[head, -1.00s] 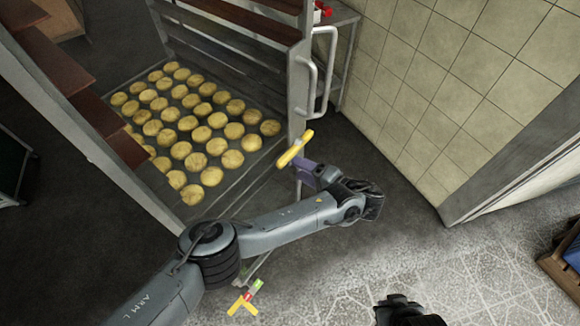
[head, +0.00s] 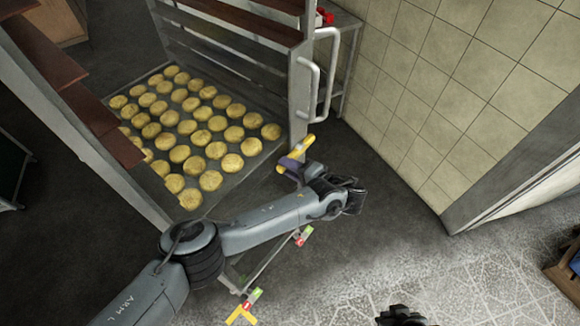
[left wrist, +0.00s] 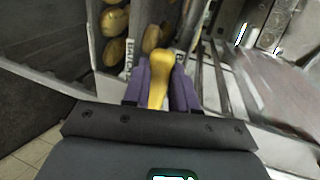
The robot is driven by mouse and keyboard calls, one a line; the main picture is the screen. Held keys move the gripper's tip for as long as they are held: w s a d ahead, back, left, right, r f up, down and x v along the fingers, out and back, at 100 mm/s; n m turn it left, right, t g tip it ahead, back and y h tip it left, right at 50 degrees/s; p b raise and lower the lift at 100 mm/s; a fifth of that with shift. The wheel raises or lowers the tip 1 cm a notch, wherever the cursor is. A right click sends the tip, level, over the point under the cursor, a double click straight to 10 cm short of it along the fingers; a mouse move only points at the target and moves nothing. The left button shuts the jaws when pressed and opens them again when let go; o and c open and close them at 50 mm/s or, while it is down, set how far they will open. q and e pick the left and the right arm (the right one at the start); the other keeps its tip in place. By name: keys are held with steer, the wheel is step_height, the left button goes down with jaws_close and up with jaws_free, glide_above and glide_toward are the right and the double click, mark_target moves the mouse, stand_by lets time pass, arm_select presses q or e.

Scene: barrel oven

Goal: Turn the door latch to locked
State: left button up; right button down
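The yellow door latch handle (head: 297,152) sits at the lower edge of the rack-side metal frame, slanting up to the right. My left gripper (head: 291,166) is at its lower end. In the left wrist view the yellow handle (left wrist: 160,78) lies between the two purple fingers (left wrist: 158,92), which are close against both sides. A second yellow handle (head: 241,315) with a red and green label shows lower down; another red and green label (head: 303,237) is beside my arm. My right gripper (head: 402,315) is a dark shape at the bottom edge, its fingers unclear.
A rack tray (head: 228,182) of round golden buns stands at the left. Vertical metal door handles (head: 311,92) rise just above the latch. A tiled wall (head: 440,90) bounds the right. The dark floor right of the latch is clear.

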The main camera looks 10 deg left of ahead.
arm_select(q)
jaws_close()
steer(key=shift+f, duration=0.15)
steer(key=shift+w+d+f+n+t+h+b, duration=0.15)
steer(key=shift+f+n+t+b, duration=0.2)
steer(key=shift+f+n+b, duration=0.45)
steer(key=shift+w+d+f+n+t+h+b, duration=0.15)
steer(key=shift+f+n+t+b, duration=0.15)
steer(key=shift+f+n+b, duration=0.5)
steer(key=shift+w+d+f+n+t+h+b, duration=0.15)
steer(key=shift+f+n+t+b, duration=0.3)
steer(key=shift+n, duration=0.65)
steer(key=shift+a, duration=0.1)
